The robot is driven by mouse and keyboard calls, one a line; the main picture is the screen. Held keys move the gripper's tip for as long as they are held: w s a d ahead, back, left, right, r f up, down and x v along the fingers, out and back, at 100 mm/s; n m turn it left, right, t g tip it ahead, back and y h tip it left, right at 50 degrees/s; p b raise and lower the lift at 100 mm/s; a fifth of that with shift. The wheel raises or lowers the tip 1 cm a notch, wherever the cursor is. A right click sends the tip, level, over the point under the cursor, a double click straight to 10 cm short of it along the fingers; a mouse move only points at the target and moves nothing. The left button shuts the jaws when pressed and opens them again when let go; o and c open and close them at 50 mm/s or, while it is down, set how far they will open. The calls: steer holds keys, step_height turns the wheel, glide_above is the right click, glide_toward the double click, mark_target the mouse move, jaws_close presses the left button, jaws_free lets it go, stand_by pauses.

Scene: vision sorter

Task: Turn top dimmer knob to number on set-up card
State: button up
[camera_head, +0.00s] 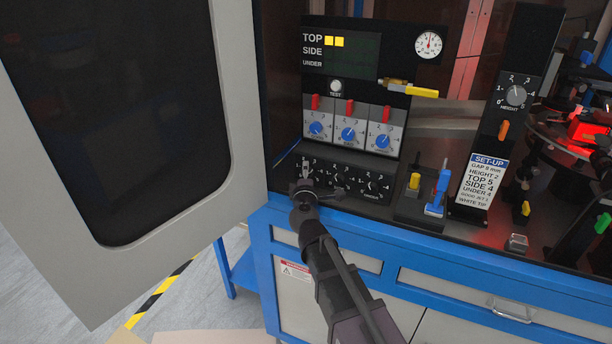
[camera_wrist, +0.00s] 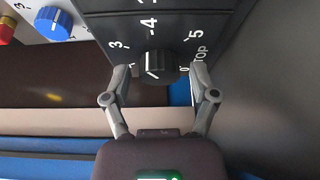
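The set-up card (camera_head: 482,181) at right in the head view reads TOP 5, SIDE 4, UNDER 4 and HEIGHT 2. The top dimmer knob (camera_wrist: 156,66) is black, on a dark panel with 3, 4 and 5 visible and "TOP" partly readable at its right. A white line shows on its face; I cannot tell which number it points to. My gripper (camera_wrist: 161,76) has one finger on each side of the knob, with narrow gaps apparent. In the head view my gripper (camera_head: 303,188) is at the leftmost lower dial and partly hides it.
Two more dimmer knobs (camera_head: 340,181) (camera_head: 372,187) sit to the right. Blue knobs (camera_head: 316,128) with red switches are above. The display (camera_head: 345,52) shows two yellow squares beside TOP. An open grey door (camera_head: 180,225) stands left. A stand with a blue clamp (camera_head: 437,195) is right.

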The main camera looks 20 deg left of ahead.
steer(key=shift+r+n+g+h+p, duration=0.1)
steer(key=shift+n+g+h+p, duration=0.4)
steer(key=shift+n+p, duration=0.75)
